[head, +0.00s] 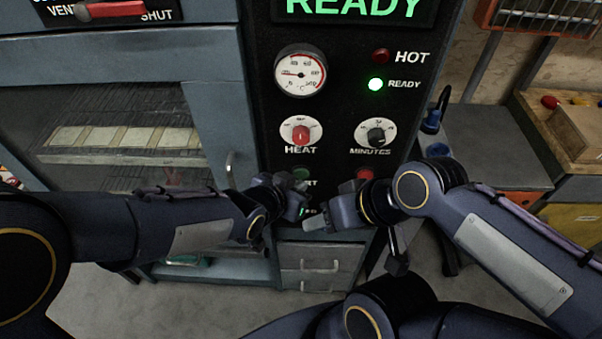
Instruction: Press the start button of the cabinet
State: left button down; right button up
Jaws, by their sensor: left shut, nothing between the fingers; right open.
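The cabinet's black control panel (336,110) faces me. The green button (302,173) sits low on it, above a label of which only the end, "RT", shows. A red button (365,174) is to its right, its label hidden by my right arm. My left gripper (298,202) is shut and empty, just below the green button in the picture and covering part of its label; I cannot tell whether it touches the panel. My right gripper (318,222) is open and empty, a little lower and to the right, close to the left one.
The panel has a gauge (300,73), a red HEAT knob (301,134), a MINUTES knob (376,136), an unlit HOT lamp (381,56) and a lit green READY lamp (376,85). A glazed door with handle (230,170) is left; drawers (318,256) are below. A workbench (490,140) stands right.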

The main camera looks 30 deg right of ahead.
pick_arm(q)
jog(key=shift+w+d, duration=0.1)
jog(key=shift+w, duration=0.05)
dwell(0.5)
jog(key=shift+w+d+b, duration=0.15)
jog(key=shift+w+b, duration=0.1)
jog(key=shift+b, duration=0.05)
jog(key=shift+w+d, duration=0.2)
jog(key=shift+w, duration=0.1)
dwell(0.6)
dwell(0.3)
jog(key=shift+s+a+b, duration=0.4)
jog(key=shift+s+b, duration=0.3)
